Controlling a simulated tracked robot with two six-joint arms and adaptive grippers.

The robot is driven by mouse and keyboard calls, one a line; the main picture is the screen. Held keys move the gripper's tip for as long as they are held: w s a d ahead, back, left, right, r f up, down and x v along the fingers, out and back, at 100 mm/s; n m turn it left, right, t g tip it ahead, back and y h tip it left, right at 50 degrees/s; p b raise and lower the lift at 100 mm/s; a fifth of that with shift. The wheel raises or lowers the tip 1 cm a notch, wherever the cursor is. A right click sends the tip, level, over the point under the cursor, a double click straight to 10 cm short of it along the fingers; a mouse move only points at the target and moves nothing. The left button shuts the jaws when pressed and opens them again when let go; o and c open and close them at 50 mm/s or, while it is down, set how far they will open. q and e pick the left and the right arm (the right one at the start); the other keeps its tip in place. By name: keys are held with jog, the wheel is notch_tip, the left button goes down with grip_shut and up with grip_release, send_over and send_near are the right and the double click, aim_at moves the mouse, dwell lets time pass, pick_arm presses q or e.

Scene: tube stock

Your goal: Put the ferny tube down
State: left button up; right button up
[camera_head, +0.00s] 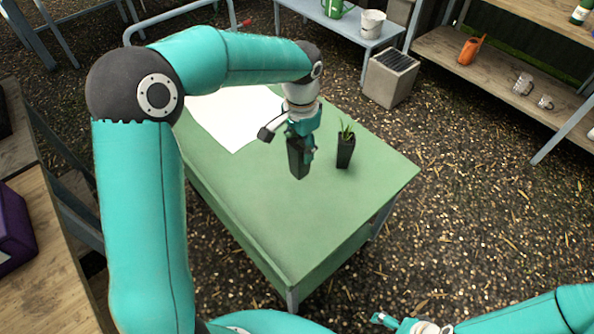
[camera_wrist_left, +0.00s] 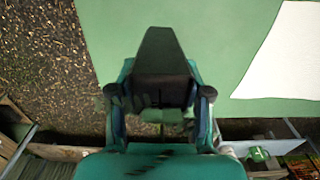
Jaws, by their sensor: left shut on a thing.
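My left gripper (camera_head: 302,150) is shut on a dark square tube (camera_head: 298,166), over the green table. The gripper hides the tube's top, so I cannot see its plant. The tube looks close to upright; I cannot tell whether its base touches the table. In the left wrist view the dark tube (camera_wrist_left: 160,58) sits between the fingers (camera_wrist_left: 160,98). A second dark tube (camera_head: 345,152) with spiky green leaves stands upright on the table, just right of the held one. My right gripper (camera_head: 384,320) is at the bottom edge, away from the table; its jaw state is unclear.
The green table (camera_head: 290,225) is clear in front of the tubes. A white sheet (camera_head: 228,118) lies on its far left part. Shelves with an orange watering can (camera_head: 469,50) and cups are at the right.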

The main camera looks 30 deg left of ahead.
pick_arm(q)
notch_tip(320, 180, down, 12)
jog(key=shift+r, duration=0.1)
dwell(0.4)
jog(key=o, duration=1.3)
jog(key=shift+c, duration=0.2)
notch_tip(320, 180, up, 11)
jog(key=shift+f, duration=0.2)
jog(key=shift+r, duration=0.7)
